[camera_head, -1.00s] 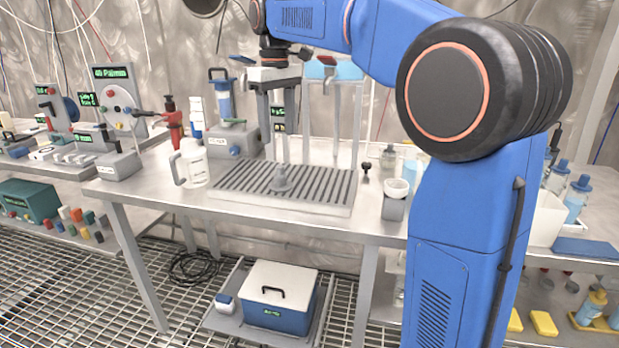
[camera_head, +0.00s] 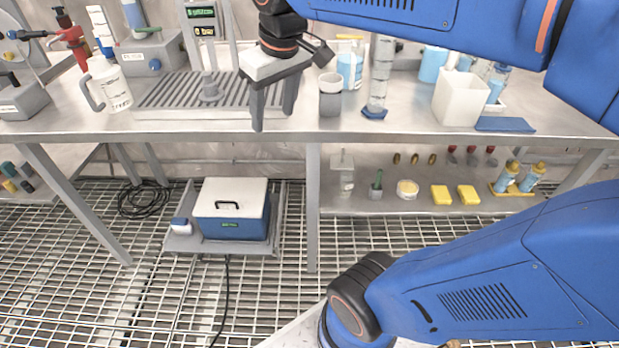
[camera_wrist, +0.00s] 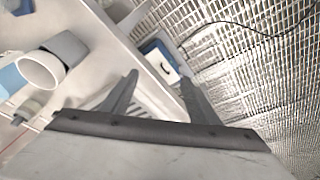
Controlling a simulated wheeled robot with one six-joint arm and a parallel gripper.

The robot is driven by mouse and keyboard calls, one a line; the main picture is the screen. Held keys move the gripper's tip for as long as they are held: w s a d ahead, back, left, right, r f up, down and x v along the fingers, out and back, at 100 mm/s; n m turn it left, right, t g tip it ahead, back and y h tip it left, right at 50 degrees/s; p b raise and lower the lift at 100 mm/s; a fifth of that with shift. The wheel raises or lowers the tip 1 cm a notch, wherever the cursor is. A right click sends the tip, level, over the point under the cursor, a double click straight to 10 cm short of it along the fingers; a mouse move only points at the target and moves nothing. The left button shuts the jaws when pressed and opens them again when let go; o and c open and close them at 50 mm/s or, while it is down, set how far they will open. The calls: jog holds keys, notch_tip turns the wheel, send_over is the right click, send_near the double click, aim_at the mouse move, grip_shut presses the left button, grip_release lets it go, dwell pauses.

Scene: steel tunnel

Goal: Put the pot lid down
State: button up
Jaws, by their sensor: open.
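My gripper (camera_head: 273,108) is open and empty near the table's front edge. Its two fingers also show in the wrist view (camera_wrist: 158,82), spread apart with nothing between them. No separate pot lid is clear to me. A blue box (camera_head: 230,225) with a flat white lid (camera_head: 232,191) and black handle stands low under the table, the lid lying on it; it also shows beyond the fingertips in the wrist view (camera_wrist: 158,61).
A grey cup (camera_head: 330,95) stands just right of my gripper, with a measuring cylinder (camera_head: 376,85) and white container (camera_head: 460,98) farther right. A white jug (camera_head: 109,85) stands left of the tray. A lower shelf (camera_head: 400,200) holds yellow blocks and bottles. The grated floor (camera_head: 150,290) is largely clear.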

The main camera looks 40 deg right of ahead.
jog(key=s+d+f+m+t, duration=0.1)
jog(key=s+f+m, duration=0.1)
jog(key=s+f, duration=0.8)
notch_tip(320, 180, down, 2)
jog(key=shift+s+d+t, duration=0.2)
jog(key=shift+s+t, duration=0.1)
